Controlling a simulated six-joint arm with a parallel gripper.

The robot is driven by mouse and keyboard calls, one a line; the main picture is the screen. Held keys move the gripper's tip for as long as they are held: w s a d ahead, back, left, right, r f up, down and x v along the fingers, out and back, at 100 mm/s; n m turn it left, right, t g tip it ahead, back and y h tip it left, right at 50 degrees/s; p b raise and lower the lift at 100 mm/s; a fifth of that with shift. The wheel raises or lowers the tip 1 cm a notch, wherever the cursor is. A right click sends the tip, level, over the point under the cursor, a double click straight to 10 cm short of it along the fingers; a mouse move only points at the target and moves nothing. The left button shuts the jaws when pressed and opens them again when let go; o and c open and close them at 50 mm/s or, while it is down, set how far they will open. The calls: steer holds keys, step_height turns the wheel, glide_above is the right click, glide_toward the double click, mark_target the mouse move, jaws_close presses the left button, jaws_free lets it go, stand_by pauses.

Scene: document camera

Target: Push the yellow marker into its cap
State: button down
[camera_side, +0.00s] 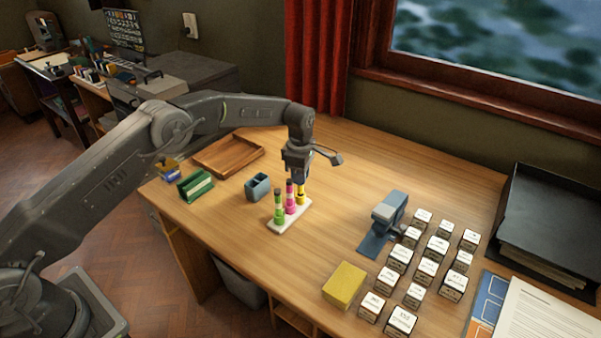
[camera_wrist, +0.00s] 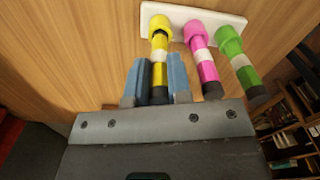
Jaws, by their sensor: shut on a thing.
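The yellow marker (camera_wrist: 159,65) is held between the two blue fingers of my gripper (camera_wrist: 158,72) in the wrist view. It has a white band and a dark end towards my gripper. Its far end meets the yellow cap (camera_wrist: 160,22) in the white holder (camera_wrist: 181,14), with a thin dark band at the joint. I cannot tell how deep it sits. In the side view my gripper (camera_side: 299,180) is above the yellow marker (camera_side: 300,193), at the back end of the white holder (camera_side: 283,226). The marker looks upright there.
A pink marker (camera_side: 290,199) and a green marker (camera_side: 279,207) stand close beside it in the same holder. A blue cup (camera_side: 257,188) is to the left.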

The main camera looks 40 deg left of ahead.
steer(key=shift+f, duration=0.6)
steer(key=c, duration=1)
jaws_free()
step_height(320, 180, up, 14)
steer(key=shift+f, duration=0.1)
